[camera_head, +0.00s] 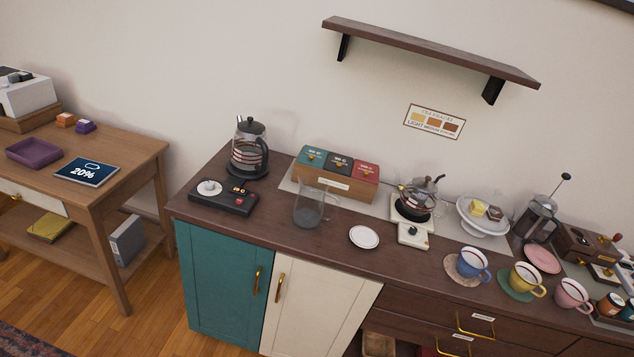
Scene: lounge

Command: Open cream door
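The cream door (316,307) is on the front of the dark wooden cabinet, low in the middle of the view. It looks shut, flush beside the teal door (222,285) on its left. A vertical brass handle (279,287) sits near its upper left edge. The teal door has its own brass handle (256,280) close by. The lower part of the cream door is cut off by the picture's bottom edge. My gripper does not show.
The dark countertop (295,241) holds a glass jug (309,208), a white saucer (364,237), a kettle (249,150) and several cups. Drawers (430,310) lie right of the cream door. A wooden table (136,160) stands left. Wooden floor (160,318) shows at lower left.

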